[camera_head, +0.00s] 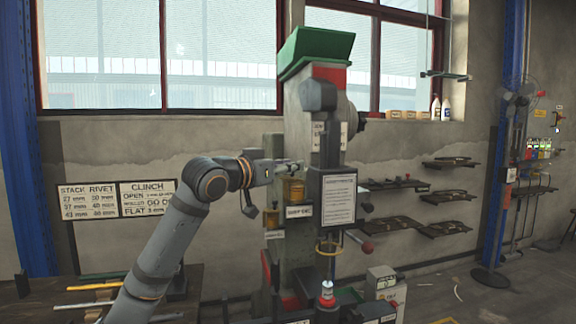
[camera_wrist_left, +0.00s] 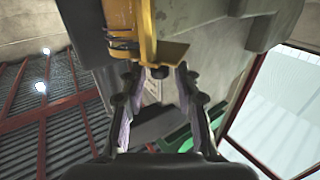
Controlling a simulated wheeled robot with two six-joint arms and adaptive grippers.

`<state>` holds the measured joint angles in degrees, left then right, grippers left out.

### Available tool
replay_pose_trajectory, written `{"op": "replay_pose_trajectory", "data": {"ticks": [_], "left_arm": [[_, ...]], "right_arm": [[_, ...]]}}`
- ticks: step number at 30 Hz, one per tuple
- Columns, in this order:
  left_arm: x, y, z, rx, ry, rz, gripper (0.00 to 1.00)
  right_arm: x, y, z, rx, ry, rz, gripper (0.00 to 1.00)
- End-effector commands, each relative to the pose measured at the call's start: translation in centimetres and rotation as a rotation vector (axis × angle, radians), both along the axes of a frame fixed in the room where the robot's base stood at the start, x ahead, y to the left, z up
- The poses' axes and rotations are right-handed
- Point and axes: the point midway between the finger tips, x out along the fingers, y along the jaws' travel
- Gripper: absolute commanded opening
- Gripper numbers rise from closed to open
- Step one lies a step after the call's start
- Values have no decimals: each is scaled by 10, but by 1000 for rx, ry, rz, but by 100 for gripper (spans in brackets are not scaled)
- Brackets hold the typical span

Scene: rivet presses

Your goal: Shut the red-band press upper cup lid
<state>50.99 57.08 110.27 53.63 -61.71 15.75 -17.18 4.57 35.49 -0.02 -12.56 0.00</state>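The press with the red band (camera_head: 329,75) stands in the middle of the head view under a green hopper. Its upper cup (camera_head: 293,190) is a small amber box on the press's left side, above a second amber cup (camera_head: 271,218). My left gripper (camera_head: 287,167) is at the upper cup's top. In the left wrist view, the gripper (camera_wrist_left: 157,80) has its two fingers apart, with the yellow cup (camera_wrist_left: 147,22) just beyond them. A flat yellow flap (camera_wrist_left: 168,54) sticks out from the cup, perhaps its lid. I cannot tell whether a finger touches it. My right gripper is not in view.
A white notice plate (camera_head: 339,198) is on the press right of the cups. A red-knobbed lever (camera_head: 367,247) sticks out at lower right. A table with rods (camera_head: 95,286) is at lower left. Wall shelves (camera_head: 393,184) are at right.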

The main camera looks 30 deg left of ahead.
Motion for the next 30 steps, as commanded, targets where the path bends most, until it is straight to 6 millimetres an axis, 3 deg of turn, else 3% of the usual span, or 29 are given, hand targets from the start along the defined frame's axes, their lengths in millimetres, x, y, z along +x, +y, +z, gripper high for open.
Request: {"op": "replay_pose_trajectory", "data": {"ticks": [1,6,20,30], "left_arm": [[0,0,0,0,0,0,21],[0,0,0,0,0,0,0],[0,0,0,-1,0,-67,0],[1,-4,2,-6,-1,-334,0]], "right_arm": [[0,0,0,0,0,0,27],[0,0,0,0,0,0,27],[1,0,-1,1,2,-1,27],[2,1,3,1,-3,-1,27]]}}
